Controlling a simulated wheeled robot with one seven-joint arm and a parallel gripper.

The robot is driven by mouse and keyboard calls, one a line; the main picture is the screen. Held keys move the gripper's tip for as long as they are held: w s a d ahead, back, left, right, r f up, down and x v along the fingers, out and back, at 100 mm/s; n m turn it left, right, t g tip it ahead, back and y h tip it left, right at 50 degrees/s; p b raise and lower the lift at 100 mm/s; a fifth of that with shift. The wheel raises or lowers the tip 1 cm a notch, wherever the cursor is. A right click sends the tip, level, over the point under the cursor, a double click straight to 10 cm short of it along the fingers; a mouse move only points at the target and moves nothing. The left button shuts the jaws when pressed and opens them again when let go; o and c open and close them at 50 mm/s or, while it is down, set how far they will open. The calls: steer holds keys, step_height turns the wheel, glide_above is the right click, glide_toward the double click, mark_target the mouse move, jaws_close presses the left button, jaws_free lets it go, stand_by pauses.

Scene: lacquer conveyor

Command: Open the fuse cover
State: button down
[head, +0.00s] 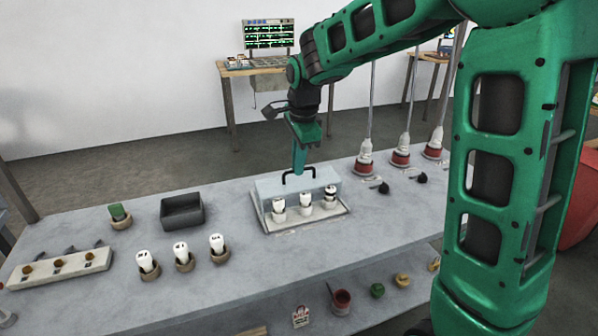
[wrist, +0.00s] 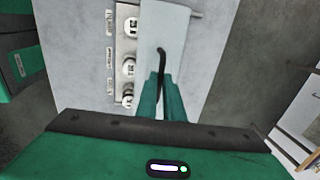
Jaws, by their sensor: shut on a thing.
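The fuse cover (head: 268,188) is a pale bluish panel or box with a black bar handle (head: 311,169), at the middle of the bench. Three white fuses (head: 278,206) stand on a light base (head: 308,223) at its near side. My gripper (head: 299,171) comes down from above and is shut on the handle. In the wrist view, my green fingers (wrist: 163,78) close around the dark handle (wrist: 161,60) of the pale cover (wrist: 173,22). The fuses show beside it on the left. I cannot tell whether the cover is partly raised.
A dark grey bin (head: 182,211) and three loose white fuses in holders (head: 183,257) stand to the left. Red-based rods (head: 365,162) and black knobs (head: 384,187) are to the right.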

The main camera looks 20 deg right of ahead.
mark_target(293, 175)
steer(key=w, duration=0.6)
steer(key=shift+r, duration=0.15)
steer(key=shift+w, duration=0.15)
steer(key=c, duration=1.9)
jaws_free()
step_height(293, 175, up, 10)
steer(key=s, duration=0.2)
steer(key=shift+r, duration=0.2)
steer(key=shift+s, duration=0.1)
